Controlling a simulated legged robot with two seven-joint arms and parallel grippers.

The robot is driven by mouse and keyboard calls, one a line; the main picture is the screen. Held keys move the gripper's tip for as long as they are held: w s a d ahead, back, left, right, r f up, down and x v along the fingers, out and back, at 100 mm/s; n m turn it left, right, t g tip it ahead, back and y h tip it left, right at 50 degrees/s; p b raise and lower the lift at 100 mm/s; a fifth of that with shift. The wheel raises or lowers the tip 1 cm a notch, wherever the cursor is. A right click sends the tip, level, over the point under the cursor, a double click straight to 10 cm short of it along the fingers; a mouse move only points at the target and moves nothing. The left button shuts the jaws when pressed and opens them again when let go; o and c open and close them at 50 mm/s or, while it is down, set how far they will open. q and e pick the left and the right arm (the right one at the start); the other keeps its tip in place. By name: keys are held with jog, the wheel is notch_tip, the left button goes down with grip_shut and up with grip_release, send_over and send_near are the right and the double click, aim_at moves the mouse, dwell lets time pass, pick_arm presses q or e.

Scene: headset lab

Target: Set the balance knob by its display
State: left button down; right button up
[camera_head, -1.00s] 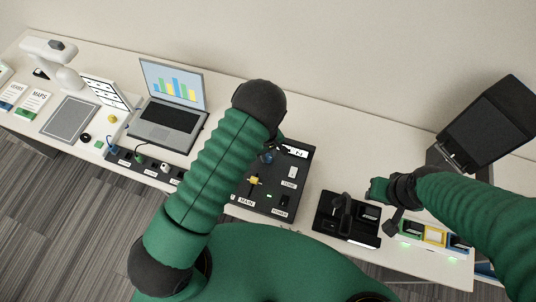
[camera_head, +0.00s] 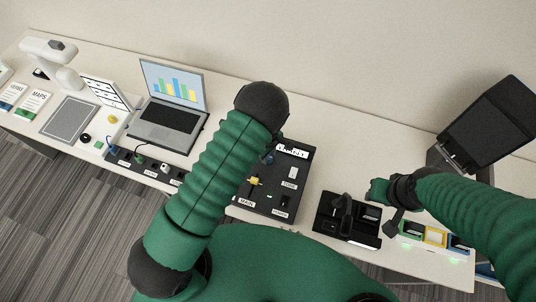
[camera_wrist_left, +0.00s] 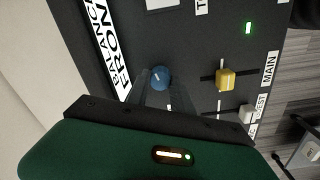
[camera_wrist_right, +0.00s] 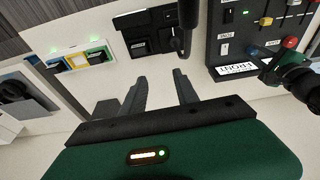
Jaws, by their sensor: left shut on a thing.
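The blue balance knob (camera_wrist_left: 161,77) sits on the black control panel (camera_wrist_left: 190,45). My left gripper (camera_wrist_left: 157,88) is shut on this knob, with a finger on either side of it. The white display (camera_wrist_left: 118,50) beside the knob reads "BALANCE" and "FRONT" in the left wrist view. The display also shows in the right wrist view (camera_wrist_right: 237,69), reading "FRONT". In the head view my left arm covers part of the panel. My right gripper (camera_wrist_right: 160,78) is open and empty above the table, away from the panel.
A yellow slider (camera_wrist_left: 225,79) labelled MAIN is close to the knob. A red knob (camera_wrist_right: 290,42) is on the same panel.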

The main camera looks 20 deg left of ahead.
aim_at(269, 158)
pick_arm(q)
jog(key=shift+s+d, duration=0.1)
jog(key=shift+d, duration=0.1)
jog(key=c, duration=1.1)
grip_release()
jog(key=shift+r, duration=0.1)
jog(key=shift+r, duration=0.4)
notch_tip(269, 158, up, 16)
jog(key=shift+s+f+b, duration=0.1)
jog(key=shift+f+b, duration=0.05)
jog(key=shift+b, duration=0.55)
jog(key=shift+a, duration=0.1)
